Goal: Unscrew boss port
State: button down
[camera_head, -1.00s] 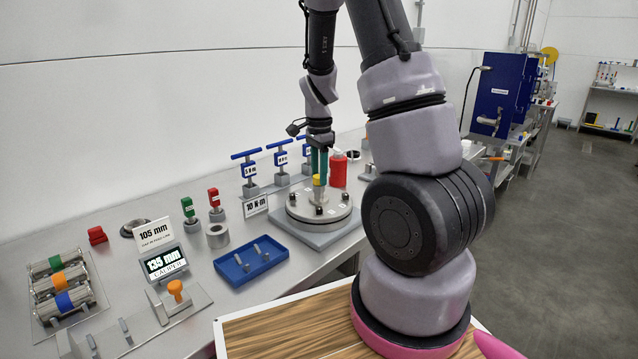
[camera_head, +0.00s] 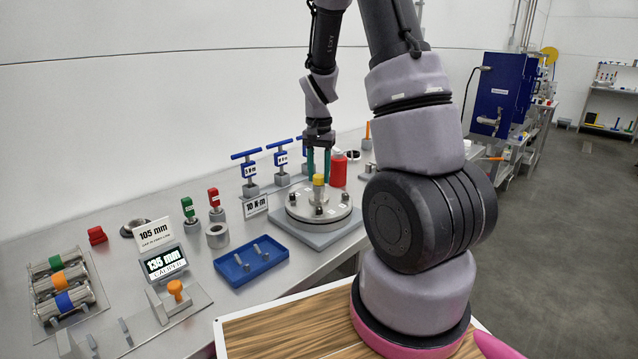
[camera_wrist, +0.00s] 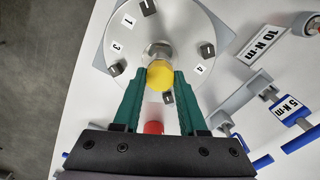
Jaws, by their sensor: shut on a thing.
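The boss port is a yellow cap (camera_head: 319,180) standing at the middle of a round metal flange (camera_head: 300,208). In the wrist view the yellow cap (camera_wrist: 161,75) sits over a metallic collar, between the tips of the two green fingers of my gripper (camera_wrist: 161,80). In the head view my gripper (camera_head: 319,176) points down over the flange, shut on the cap from both sides. The flange (camera_wrist: 190,30) carries several dark clamps or bolts around its rim and the labels 1, 3 and 4. I cannot see how far the cap's thread is engaged.
Blue T-handle tools (camera_head: 248,170) stand behind the flange, by a 10 N·m sign (camera_head: 255,206). A red cylinder (camera_head: 338,171) stands close behind my gripper. A blue tray (camera_head: 250,262) and a caliper display (camera_head: 166,264) are at front left.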

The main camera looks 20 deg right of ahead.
aim_at(319, 176)
jog(key=shift+n, duration=1)
jog(key=n, duration=0.4)
jog(key=shift+r, duration=0.35)
jog(key=shift+r, duration=0.75)
jog(key=shift+r, duration=0.3)
jog(key=shift+r, duration=2.4)
